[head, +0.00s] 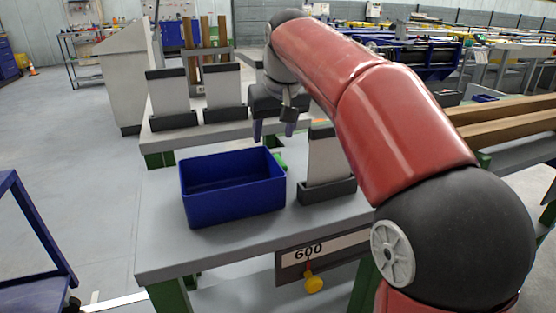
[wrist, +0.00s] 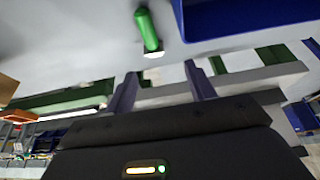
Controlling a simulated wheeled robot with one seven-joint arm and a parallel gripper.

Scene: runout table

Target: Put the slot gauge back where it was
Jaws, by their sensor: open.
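A small green object with a pale end (wrist: 148,28) lies on the grey table. In the head view only a bit of green (head: 280,160) shows at the right rear of the blue bin. It may be the slot gauge, but I cannot tell for sure. My gripper (head: 273,129) is above the table, behind the bin. In the wrist view its two fingers (wrist: 160,69) are apart with nothing held between them. The green object lies beyond the fingertips in that view, clear of them.
The blue bin (head: 232,212) stands on the table (head: 160,245); what I see of its inside is empty. Pale upright panels in dark bases stand right of it (head: 325,160) and behind it (head: 222,87). A yellow knob (head: 313,283) hangs below the 600 label.

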